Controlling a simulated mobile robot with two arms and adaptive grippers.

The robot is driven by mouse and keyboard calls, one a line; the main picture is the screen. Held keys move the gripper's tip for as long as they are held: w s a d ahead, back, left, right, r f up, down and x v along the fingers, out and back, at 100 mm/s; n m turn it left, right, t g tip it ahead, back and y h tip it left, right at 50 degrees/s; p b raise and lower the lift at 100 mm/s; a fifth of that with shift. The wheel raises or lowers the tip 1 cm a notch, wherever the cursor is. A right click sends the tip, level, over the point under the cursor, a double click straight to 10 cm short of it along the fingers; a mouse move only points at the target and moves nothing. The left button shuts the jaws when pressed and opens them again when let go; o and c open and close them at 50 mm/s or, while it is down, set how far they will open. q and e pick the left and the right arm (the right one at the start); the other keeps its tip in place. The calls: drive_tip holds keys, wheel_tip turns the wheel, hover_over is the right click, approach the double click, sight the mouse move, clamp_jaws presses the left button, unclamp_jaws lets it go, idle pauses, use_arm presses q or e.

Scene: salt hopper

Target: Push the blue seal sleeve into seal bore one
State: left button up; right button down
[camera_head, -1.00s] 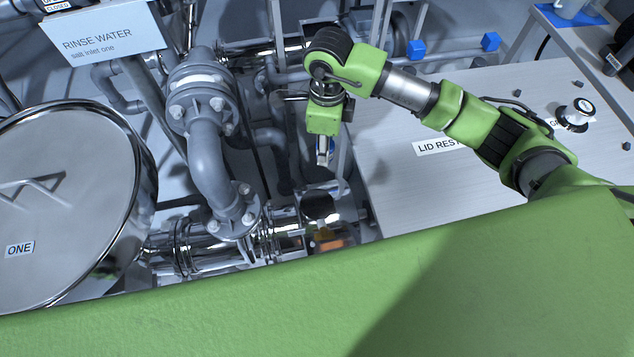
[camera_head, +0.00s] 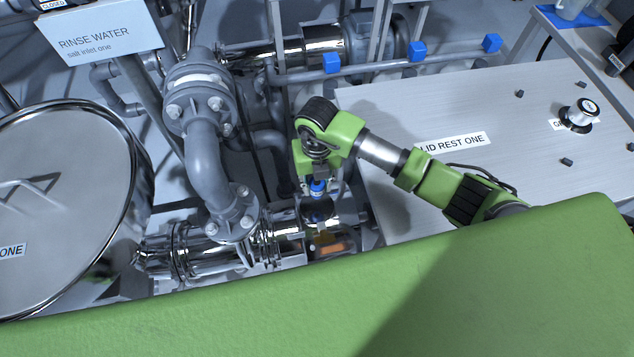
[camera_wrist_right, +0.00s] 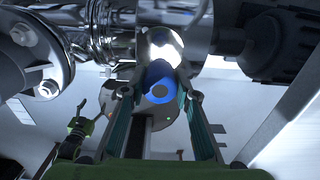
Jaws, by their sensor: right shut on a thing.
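My right gripper (camera_head: 318,192) hangs over the steel pipework, left of the LID REST ONE table. It is shut on the blue seal sleeve (camera_head: 318,186). The wrist view shows the blue sleeve (camera_wrist_right: 158,82) between my two fingers (camera_wrist_right: 165,100), with a shiny steel housing (camera_wrist_right: 162,46) just beyond it. In the head view a dark round opening (camera_head: 318,209) sits right below the gripper. I cannot tell whether it is seal bore one or whether the sleeve touches it. My left gripper is not in view.
A grey flanged pipe (camera_head: 207,165) and the large round lid marked ONE (camera_head: 65,200) stand to the left. The LID REST ONE table (camera_head: 400,185) lies to the right. Blue blocks (camera_head: 418,52) sit along a rail behind. My green body covers the front.

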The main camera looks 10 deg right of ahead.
sight(317, 194)
drive_tip(key=shift+f+b, duration=2.25)
drive_tip(key=shift+f, duration=0.65)
drive_tip(key=shift+f+b, duration=1.3)
drive_tip(key=shift+f, duration=0.5)
drive_tip(key=shift+f+b, duration=0.3)
drive_tip(key=c, duration=1.5)
unclamp_jaws()
drive_tip(key=shift+o, duration=0.3)
drive_tip(key=o, duration=0.4)
